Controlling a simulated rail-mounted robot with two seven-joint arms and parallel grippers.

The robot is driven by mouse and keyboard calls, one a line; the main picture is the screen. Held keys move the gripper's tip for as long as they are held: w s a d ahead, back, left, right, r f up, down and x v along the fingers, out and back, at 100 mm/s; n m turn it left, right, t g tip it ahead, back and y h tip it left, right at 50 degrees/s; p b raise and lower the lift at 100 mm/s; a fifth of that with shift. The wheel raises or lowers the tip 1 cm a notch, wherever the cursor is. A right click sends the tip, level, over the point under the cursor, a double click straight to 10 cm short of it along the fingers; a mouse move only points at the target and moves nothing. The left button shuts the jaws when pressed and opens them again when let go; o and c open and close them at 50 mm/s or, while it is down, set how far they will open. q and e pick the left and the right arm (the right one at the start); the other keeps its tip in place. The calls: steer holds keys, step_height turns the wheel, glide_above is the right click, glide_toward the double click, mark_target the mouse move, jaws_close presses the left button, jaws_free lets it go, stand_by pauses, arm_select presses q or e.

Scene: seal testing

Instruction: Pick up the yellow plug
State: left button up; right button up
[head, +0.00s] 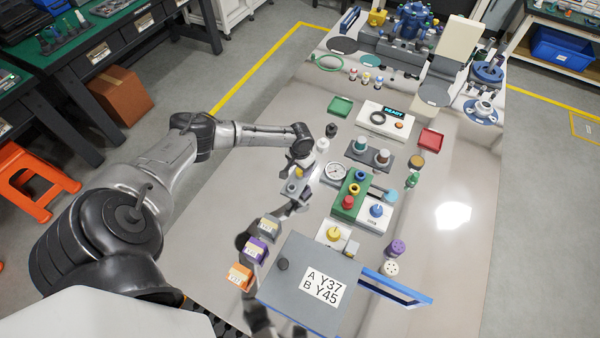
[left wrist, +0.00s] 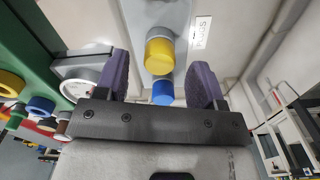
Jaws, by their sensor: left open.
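A yellow plug (left wrist: 160,55) shows in the left wrist view as a round yellow cap between my two purple-grey fingers. A blue plug (left wrist: 163,92) is just below it in that view. In the head view the small yellow plug (head: 299,173) and blue plug (head: 292,188) sit on a grey block left of the round gauge. My left gripper (head: 303,165) is over this block, and it also shows in the left wrist view (left wrist: 157,78). It is open, with the fingers on either side of the plugs. Contact cannot be told. My right gripper cannot be made out.
A round gauge (head: 336,172) and a green block (head: 351,196) with coloured knobs stand right of the gripper. A grey panel (head: 300,262) labelled Y37 and Y45 is in front. Grey, purple (head: 256,248) and orange blocks stand left of it.

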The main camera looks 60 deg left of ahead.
arm_select(q)
steer(key=shift+f, duration=0.8)
steer(key=c, duration=1)
